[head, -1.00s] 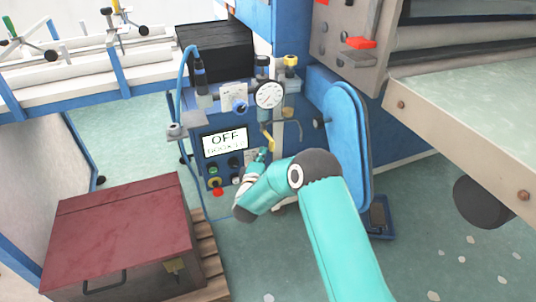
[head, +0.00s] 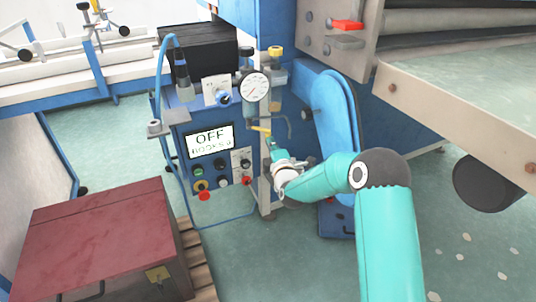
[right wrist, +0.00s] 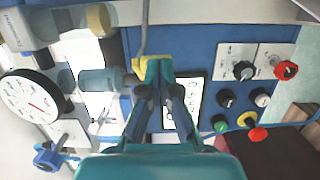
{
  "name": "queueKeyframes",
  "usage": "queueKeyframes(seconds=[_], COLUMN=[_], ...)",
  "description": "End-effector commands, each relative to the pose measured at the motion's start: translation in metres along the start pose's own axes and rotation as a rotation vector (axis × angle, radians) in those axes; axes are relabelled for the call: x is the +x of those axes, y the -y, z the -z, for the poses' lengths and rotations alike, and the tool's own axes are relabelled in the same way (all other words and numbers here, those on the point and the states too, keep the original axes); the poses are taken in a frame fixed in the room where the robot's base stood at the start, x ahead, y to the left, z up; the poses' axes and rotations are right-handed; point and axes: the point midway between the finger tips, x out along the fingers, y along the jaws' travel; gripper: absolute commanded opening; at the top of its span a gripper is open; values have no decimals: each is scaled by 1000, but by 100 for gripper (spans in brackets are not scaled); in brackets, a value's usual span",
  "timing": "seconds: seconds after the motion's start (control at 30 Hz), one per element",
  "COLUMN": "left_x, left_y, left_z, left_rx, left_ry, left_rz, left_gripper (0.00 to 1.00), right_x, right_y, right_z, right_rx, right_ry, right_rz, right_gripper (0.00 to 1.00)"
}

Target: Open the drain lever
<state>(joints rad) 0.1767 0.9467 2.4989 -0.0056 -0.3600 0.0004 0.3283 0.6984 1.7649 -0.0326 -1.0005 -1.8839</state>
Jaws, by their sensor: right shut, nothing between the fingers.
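The drain lever (head: 261,129) is a small yellow handle below the pressure gauge on the blue machine. It lies close to level in the head view. In the right wrist view the yellow lever (right wrist: 139,63) shows just left of my fingertips. My right gripper (head: 269,143) is shut and empty, its tips right at the lever, just below it. The wrist view shows the fingers (right wrist: 160,66) closed together beside the yellow piece; I cannot tell whether they touch it. My left gripper is not in view.
The round gauge (head: 254,87) sits above the lever. A blue hose (head: 158,85) runs at the left. A dark red box (head: 100,235) stands lower left. A blue upright guard (head: 338,125) is close at right.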

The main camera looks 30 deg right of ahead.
Motion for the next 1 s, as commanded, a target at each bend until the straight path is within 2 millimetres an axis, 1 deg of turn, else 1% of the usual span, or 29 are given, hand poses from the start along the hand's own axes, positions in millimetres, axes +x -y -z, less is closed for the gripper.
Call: queueKeyframes(seconds=[0.03, 0.3, 0.53, 1.0], left_x=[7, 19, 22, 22], left_y=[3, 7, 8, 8], left_z=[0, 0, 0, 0], left_rx=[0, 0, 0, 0], left_ry=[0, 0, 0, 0], left_rz=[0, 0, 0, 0], left_gripper=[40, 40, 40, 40], right_x=[2, 12, 16, 16], right_y=[3, 1, 0, 0], right_z=[-4, -19, -24, -25], right_rx=[0, 0, 0, 0], right_ry=[2, 8, 9, 11], right_rz=[-2, -1, 0, 0], right_gripper=[0, 0, 0, 0])
